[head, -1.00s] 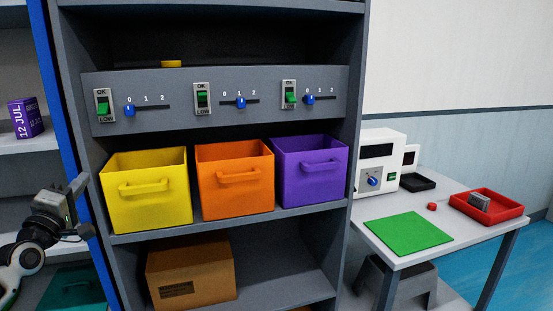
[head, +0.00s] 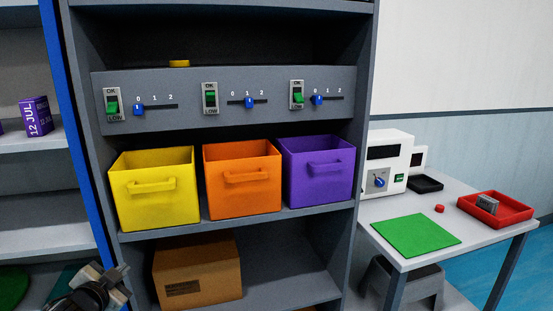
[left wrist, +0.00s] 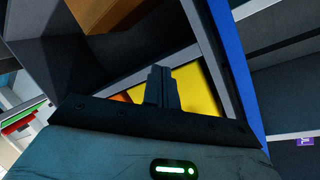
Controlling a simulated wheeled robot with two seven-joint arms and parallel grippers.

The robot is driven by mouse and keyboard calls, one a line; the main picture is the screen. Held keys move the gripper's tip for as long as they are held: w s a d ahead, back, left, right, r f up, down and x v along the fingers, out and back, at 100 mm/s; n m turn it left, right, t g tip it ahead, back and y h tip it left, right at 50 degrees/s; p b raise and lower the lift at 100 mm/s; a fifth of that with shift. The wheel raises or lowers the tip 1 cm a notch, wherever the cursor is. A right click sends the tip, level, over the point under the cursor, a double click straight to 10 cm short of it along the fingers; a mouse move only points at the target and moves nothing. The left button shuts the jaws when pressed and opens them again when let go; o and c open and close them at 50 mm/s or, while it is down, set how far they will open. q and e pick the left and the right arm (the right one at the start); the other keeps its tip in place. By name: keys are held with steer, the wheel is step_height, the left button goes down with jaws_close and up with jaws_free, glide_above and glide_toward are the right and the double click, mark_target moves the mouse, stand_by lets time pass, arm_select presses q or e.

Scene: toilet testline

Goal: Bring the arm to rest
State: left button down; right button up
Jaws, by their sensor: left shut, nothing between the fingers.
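My left gripper (head: 118,279) is low at the lower left in the head view, in front of the shelf's left post. It is apart from the bins and the switch panel. In the left wrist view its fingers (left wrist: 160,88) are together with nothing between them, and the yellow bin (left wrist: 200,90) shows behind them. My right gripper is in neither view.
A grey shelf holds a yellow bin (head: 157,200), an orange bin (head: 241,190), a purple bin (head: 318,180) and a cardboard box (head: 197,270). Above them is a switch panel (head: 230,125). A white table (head: 470,233) stands at right with a green mat (head: 416,235) and a red tray (head: 512,220).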

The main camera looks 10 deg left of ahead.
arm_select(q)
steer(key=s+d+f+g+h, duration=0.1)
steer(key=s+d+f+h, duration=0.1)
steer(key=s+d+f, duration=0.4)
steer(key=s+d+f+g+h, duration=0.1)
steer(key=s+d+f, duration=0.3)
steer(key=d+f, duration=0.3)
steer(key=s+d+f+n+g+h, duration=0.1)
steer(key=s+d+f+n+h, duration=0.1)
steer(key=s+d, duration=1.1)
steer(key=d+n, duration=0.1)
steer(key=d, duration=0.2)
steer(key=shift+s+d+n+g+h, duration=0.3)
steer(key=shift+s+g+h, duration=0.05)
steer(key=shift+g+h, duration=0.05)
